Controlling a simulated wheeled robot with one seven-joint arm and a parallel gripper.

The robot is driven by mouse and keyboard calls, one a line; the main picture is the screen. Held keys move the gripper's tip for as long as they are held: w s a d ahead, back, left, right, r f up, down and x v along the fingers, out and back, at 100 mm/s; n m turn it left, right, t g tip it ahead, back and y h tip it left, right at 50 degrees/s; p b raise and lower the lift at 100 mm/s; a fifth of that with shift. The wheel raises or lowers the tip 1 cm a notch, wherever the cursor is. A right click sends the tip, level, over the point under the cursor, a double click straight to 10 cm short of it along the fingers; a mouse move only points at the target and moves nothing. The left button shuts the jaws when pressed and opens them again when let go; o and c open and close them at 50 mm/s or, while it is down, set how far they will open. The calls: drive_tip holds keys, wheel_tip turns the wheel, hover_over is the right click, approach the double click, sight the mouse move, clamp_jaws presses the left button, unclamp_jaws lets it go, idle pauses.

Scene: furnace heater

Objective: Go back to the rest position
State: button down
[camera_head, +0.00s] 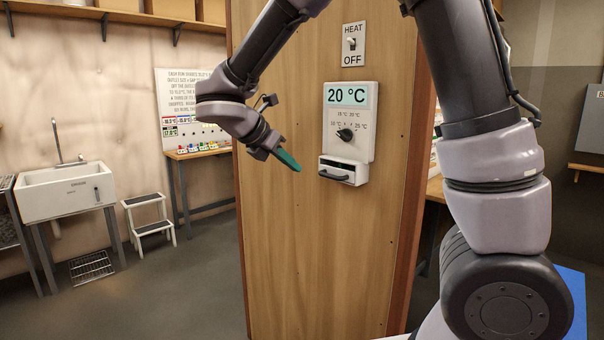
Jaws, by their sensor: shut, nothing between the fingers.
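My gripper (289,161) has teal fingers. The fingers are together and empty, in front of the wooden panel (305,240). They point down and to the right and appear apart from everything. To their right, the white thermostat (365,103) hangs on the panel with a display reading 20 °C. Its black dial (345,135) is in full view. Below the dial is a small white drawer (343,170) with a dark handle; a dark gap shows above its front. Above the thermostat is the HEAT/OFF switch plate (353,44), its small lever in the middle.
A white sink (65,191) and a small step stool (149,219) stand at the left. A side table (200,152) with small coloured items stands against the back wall under a sign (184,95). The grey floor (160,290) at left front is clear.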

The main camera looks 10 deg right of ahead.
drive_tip(key=s+d+r+m+y, duration=0.2)
drive_tip(key=s+d+m, duration=0.3)
drive_tip(key=m, duration=0.5)
drive_tip(key=s+d+r+m+y, duration=0.3)
drive_tip(key=s+d+m+y, duration=0.1)
drive_tip(key=m, duration=0.5)
drive_tip(key=s+d+r+m+t+y, duration=0.1)
drive_tip(key=s+d+r+m+y, duration=0.2)
drive_tip(key=s+d+m, duration=0.3)
drive_tip(key=shift+d+r+m+y, duration=0.2)
drive_tip(key=shift+d+m+y, duration=0.4)
drive_tip(key=shift+m, duration=1.7)
drive_tip(key=shift+s+d, duration=0.1)
